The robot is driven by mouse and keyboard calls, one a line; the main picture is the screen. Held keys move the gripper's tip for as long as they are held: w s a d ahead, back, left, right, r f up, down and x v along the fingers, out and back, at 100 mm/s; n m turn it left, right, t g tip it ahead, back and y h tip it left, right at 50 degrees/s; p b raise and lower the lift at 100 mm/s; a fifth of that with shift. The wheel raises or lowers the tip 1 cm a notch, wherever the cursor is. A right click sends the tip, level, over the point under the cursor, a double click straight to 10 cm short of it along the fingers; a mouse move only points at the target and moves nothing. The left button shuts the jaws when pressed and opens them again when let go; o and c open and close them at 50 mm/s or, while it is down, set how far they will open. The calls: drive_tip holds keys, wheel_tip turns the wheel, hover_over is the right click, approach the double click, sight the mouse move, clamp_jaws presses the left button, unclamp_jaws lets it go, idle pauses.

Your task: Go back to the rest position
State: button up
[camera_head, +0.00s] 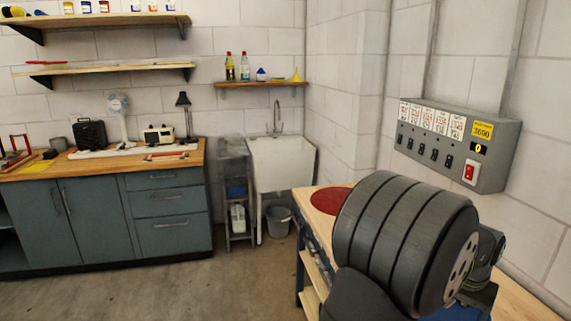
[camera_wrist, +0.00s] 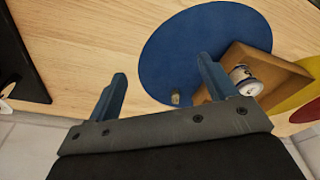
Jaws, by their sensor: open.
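My gripper (camera_wrist: 161,68) shows in the wrist view with its two blue fingers spread apart and nothing between them. It is over a wooden bench top (camera_wrist: 85,35), near the edge of a blue disc (camera_wrist: 195,50). A small greyish piece (camera_wrist: 175,98) lies on the blue disc near the right finger. In the head view, dark rounded links of my arm fill the lower right and hide much of the bench. My gripper's fingers do not show there.
A wooden tray (camera_wrist: 290,77) holds a white can (camera_wrist: 245,80), right of my fingers. Yellow (camera_wrist: 283,97) and red (camera_wrist: 308,112) discs lie beyond it. A black object (camera_wrist: 20,60) is at left. A grey switch box (camera_head: 490,150) is on the wall near my arm.

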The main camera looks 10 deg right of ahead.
drive_tip(key=w+f, duration=0.2)
drive_tip(key=w, duration=0.1)
drive_tip(key=w+a+f, duration=0.1)
drive_tip(key=w+f, duration=0.1)
drive_tip(key=w, duration=0.2)
drive_tip(key=w+f, duration=0.2)
drive_tip(key=w, duration=0.1)
drive_tip(key=shift+w+a+f, duration=0.25)
drive_tip(key=shift+w+f, duration=0.1)
drive_tip(key=shift+w, duration=0.05)
drive_tip(key=shift+s, duration=0.1)
drive_tip(key=s+d+r, duration=0.2)
drive_tip(key=s+r, duration=0.5)
drive_tip(key=s, duration=0.4)
drive_tip(key=w+d+n, duration=0.1)
drive_tip(key=w+d, duration=0.2)
drive_tip(key=w, duration=0.3)
drive_tip(key=shift+d+r, duration=0.15)
drive_tip(key=shift+d, duration=0.15)
drive_tip(key=shift+w, duration=0.1)
